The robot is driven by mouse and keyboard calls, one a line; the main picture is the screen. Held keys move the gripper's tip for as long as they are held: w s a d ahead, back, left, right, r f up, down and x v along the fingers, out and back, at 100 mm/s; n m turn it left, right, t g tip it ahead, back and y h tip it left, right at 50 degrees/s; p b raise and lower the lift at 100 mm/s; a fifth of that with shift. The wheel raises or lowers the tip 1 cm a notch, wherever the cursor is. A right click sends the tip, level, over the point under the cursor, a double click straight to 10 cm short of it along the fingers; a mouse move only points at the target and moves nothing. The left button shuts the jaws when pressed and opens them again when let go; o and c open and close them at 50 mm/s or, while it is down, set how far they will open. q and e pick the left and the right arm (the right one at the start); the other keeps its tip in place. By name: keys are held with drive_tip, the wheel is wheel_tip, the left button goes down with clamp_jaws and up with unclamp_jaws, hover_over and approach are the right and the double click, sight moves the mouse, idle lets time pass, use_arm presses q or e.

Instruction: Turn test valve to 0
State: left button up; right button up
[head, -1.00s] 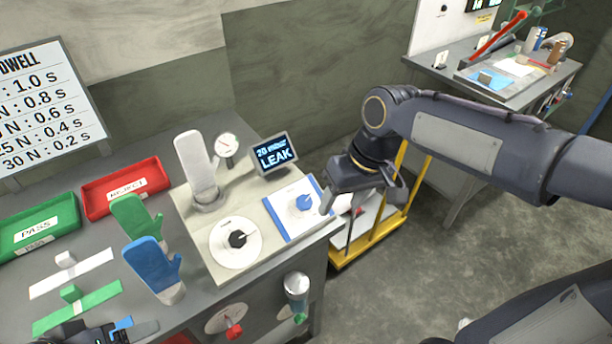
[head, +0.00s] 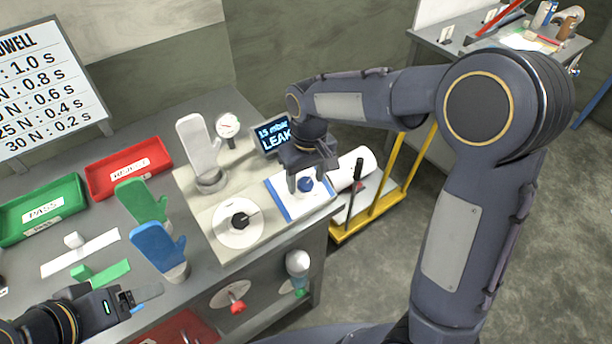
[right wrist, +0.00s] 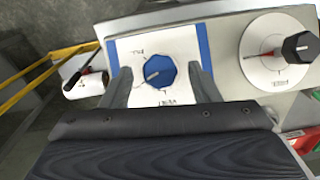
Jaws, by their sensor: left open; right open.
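A blue knob (head: 306,185) sits on a white plate (head: 284,200) with blue edges, on a beige panel. In the right wrist view the blue knob (right wrist: 158,72) has a pale pointer line, and its plate carries small, partly legible labels. My right gripper (head: 306,178) is over it, open. In the wrist view its fingers (right wrist: 160,88) stand on either side of the knob with gaps showing; contact cannot be told. My left gripper (head: 140,298) is open and empty at the lower left. A black knob (head: 240,220) on a white dial is on the same panel.
A screen (head: 272,135) reading LEAK, partly hidden by my right arm, and a round gauge (head: 227,126) stand behind. A white glove form (head: 197,150) and green and blue gloves (head: 158,247) stand left. A yellow-railed cart (head: 385,200) is right of the bench.

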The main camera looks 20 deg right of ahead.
drive_tip(key=shift+f, duration=0.15)
drive_tip(key=c, duration=1)
drive_tip(key=shift+o, duration=0.2)
